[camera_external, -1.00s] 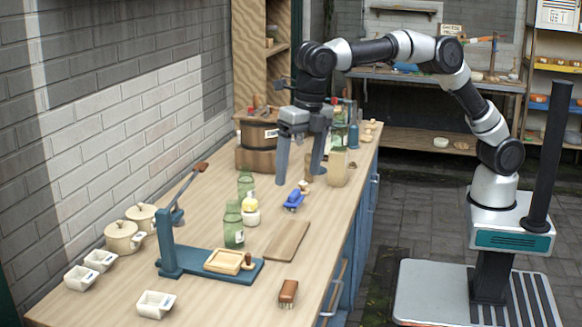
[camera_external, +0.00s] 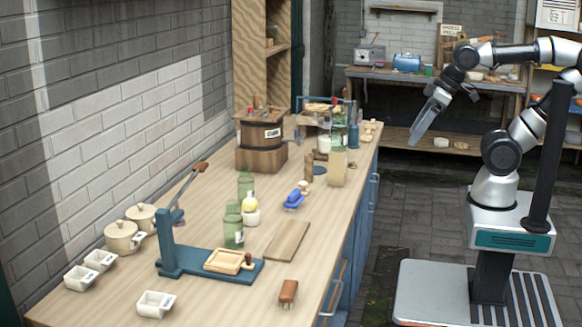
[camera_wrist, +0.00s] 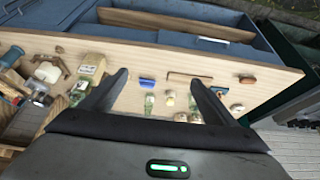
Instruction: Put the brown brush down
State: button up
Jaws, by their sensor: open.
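The brown brush (camera_external: 288,291) rests on the wooden counter near its front edge, at the near end. A small brown item in the wrist view (camera_wrist: 247,79) looks like the same brush, past the right fingertip. My gripper (camera_external: 418,132) is off the right side of the counter, over the floor, well away from the brush. In the wrist view my gripper's (camera_wrist: 158,80) two fingers stand wide apart with nothing held between them.
A blue brush (camera_external: 294,199) and a flat brown board (camera_external: 287,240) lie on the counter. A blue press stand (camera_external: 180,258), green bottles (camera_external: 233,228) and white dishes (camera_external: 155,304) stand to the left. A wooden churn (camera_external: 262,142) stands farther back.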

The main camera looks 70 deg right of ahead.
aim_at(296, 290)
jog(key=shift+w+a, duration=0.1)
